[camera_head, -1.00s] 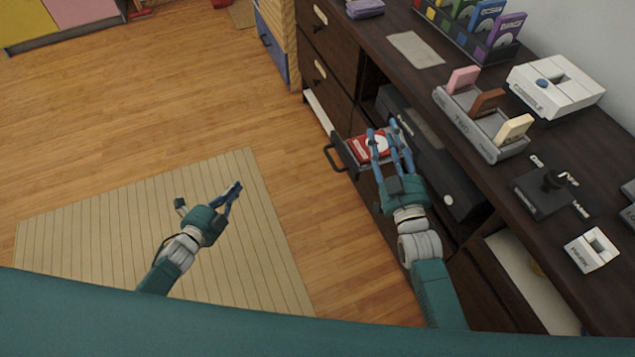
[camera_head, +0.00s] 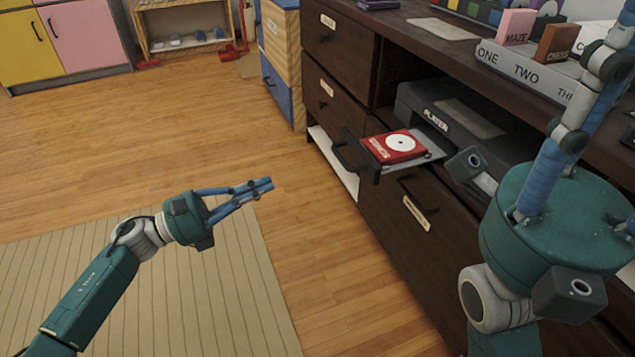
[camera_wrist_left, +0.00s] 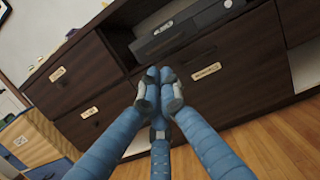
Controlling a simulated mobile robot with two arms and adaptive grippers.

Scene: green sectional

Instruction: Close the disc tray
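The disc tray (camera_head: 432,154) is a thin grey shelf sticking out of the black player (camera_head: 455,112), with a black front and handle (camera_head: 345,152). A flat red case with a white disc (camera_head: 397,145) lies on it. My left gripper (camera_head: 268,185) is left of the tray and apart from it, over the floor, its fingers together and empty. It also shows in the left wrist view (camera_wrist_left: 159,76), where the player (camera_wrist_left: 185,30) is ahead and the tray cannot be made out. My right gripper (camera_head: 612,65) is large at the right, fingers pointing up; its opening is unclear.
The dark cabinet (camera_head: 345,90) has labelled drawers below and beside the player's shelf. A grey block rack (camera_head: 520,68) stands on top. A striped rug (camera_head: 240,290) lies on the wooden floor.

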